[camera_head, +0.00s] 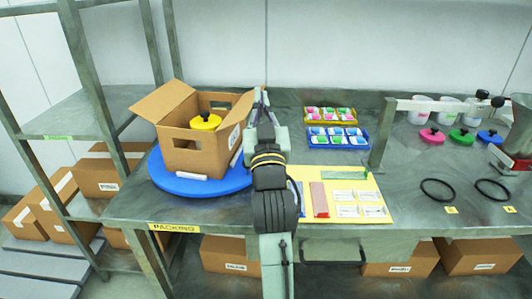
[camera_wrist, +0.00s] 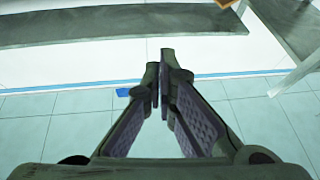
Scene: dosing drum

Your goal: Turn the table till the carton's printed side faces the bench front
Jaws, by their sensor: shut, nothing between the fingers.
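The open brown carton (camera_head: 182,153) stands upright on the round blue turntable (camera_head: 222,186) at the bench's left end. A white printed label (camera_head: 234,137) shows on the carton's right-hand side; the side towards the bench front has a hand hole and no print that I can see. A yellow-lidded item (camera_head: 205,121) sits inside. White bars (camera_head: 184,177) lie on the turntable beside the carton. My gripper (camera_head: 259,95) is just right of the carton; whether it touches is unclear. In the wrist view my gripper (camera_wrist: 160,58) is shut and empty.
A yellow mat (camera_head: 380,213) with cards lies right of my arm. A blue tray (camera_head: 312,141) and a yellow tray (camera_head: 312,119) of small packs stand behind it. A metal post (camera_head: 381,135) rises farther right. A shelf rack (camera_head: 85,110) stands left of the bench.

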